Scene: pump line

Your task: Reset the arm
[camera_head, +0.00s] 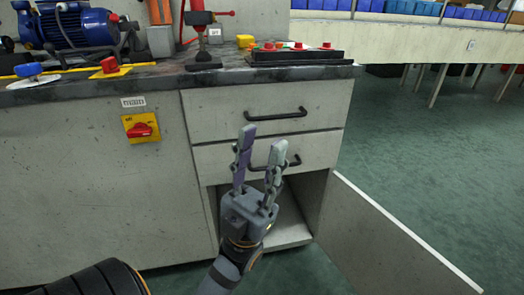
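My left gripper (262,148) is in the middle of the view, in front of the cabinet drawers. Its two fingers point up and stand apart with nothing between them, so it is open and empty. Its arm comes in from the bottom left. The fingers overlap the lower drawer (215,160) and partly hide its black handle (294,161). Whether they touch the drawer front cannot be told. My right gripper is not in view.
An open cabinet door (385,240) sticks out at the lower right, beside an open compartment. The worktop (170,78) carries a blue pump (75,28) and a black button panel (295,54). A red switch on a yellow plate (129,120) is on the cabinet front. Green floor at right is clear.

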